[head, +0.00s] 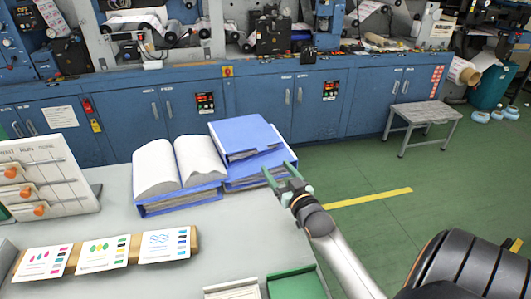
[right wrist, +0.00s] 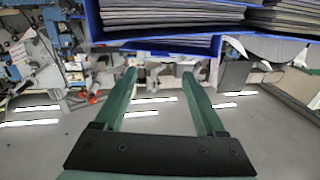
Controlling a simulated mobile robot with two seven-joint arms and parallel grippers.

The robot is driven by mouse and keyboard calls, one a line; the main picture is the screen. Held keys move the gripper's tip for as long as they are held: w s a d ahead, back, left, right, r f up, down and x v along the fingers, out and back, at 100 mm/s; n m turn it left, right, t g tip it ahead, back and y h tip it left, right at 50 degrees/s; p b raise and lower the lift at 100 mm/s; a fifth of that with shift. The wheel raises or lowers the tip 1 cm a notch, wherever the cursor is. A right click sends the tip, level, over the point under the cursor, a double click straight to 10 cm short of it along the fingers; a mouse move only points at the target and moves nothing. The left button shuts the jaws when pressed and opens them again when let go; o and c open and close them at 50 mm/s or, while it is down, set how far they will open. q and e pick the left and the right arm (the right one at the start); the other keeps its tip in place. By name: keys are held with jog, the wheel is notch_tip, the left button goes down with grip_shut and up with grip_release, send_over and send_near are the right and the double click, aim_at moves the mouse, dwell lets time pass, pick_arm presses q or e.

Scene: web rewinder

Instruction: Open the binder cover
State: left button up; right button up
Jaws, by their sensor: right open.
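Two blue binders are stacked on the grey table; the top binder (head: 245,135) lies tilted over the lower binder (head: 262,170), with its blue cover closed. Left of them, a blue binder lies open (head: 180,165) with white pages arching up on both sides. My right gripper (head: 278,169) is at the right end of the stack, open and empty; I cannot tell if it touches. In the right wrist view, its green fingers (right wrist: 158,74) are apart, with blue binder edges and grey page stacks (right wrist: 170,15) along the top. My left gripper is not in view.
The table (head: 225,235) holds printed sample cards (head: 100,256), a white board with orange knobs (head: 45,178) and a green item (head: 296,286) at the front. Blue cabinets (head: 270,105) stand behind. A grey stool (head: 425,113) is at right, on open green floor.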

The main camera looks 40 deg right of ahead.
aim_at(266, 164)
jog(key=x, duration=0.8)
jog(key=shift+w, duration=0.15)
jog(key=shift+c, duration=0.2)
grip_shut()
jog(key=shift+f, duration=0.1)
dwell(0.8)
